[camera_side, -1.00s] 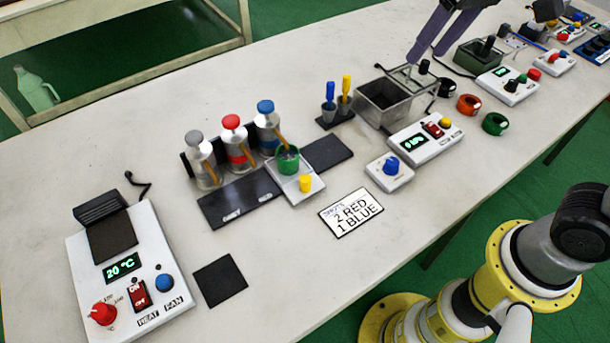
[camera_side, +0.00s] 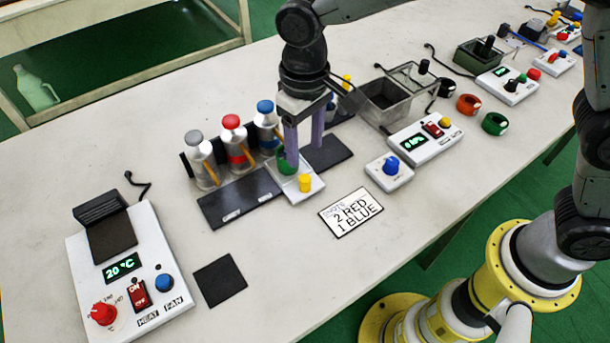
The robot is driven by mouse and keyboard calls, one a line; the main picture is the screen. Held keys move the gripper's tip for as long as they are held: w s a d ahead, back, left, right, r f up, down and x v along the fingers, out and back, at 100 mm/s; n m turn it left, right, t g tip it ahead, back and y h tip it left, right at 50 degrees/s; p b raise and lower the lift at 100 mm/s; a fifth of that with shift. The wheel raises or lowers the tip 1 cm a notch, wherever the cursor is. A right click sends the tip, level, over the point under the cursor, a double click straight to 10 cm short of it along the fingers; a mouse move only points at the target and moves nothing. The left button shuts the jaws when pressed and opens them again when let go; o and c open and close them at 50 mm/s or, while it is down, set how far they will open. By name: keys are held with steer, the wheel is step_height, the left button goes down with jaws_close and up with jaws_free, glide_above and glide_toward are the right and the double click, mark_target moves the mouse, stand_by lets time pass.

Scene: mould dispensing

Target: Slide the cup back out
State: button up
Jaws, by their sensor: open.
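The green cup (camera_side: 285,166) stands on a white sliding plate with a yellow knob (camera_side: 305,183) at its front. It is below the blue-capped dispenser bottle (camera_side: 266,122), at the right end of the row. My gripper (camera_side: 302,150) is open, pointing down, with its purple fingers at the cup. One finger overlaps the cup in this view and the other is to its right. I cannot tell whether the fingers touch the cup, and part of the cup is hidden behind them.
A red-capped bottle (camera_side: 235,145) and a grey-capped bottle (camera_side: 200,160) stand left of the cup. A card (camera_side: 350,212) reads 2 RED, 1 BLUE. A metal tank (camera_side: 405,105) stands at the right. A heater (camera_side: 130,265) and black pad (camera_side: 220,280) are at front left.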

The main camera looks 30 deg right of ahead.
mark_target(305, 178)
step_height(305, 178, down, 10)
steer(key=shift+r, duration=0.15)
stand_by(0.3)
jaws_close()
steer(key=shift+r, duration=0.1)
stand_by(1.2)
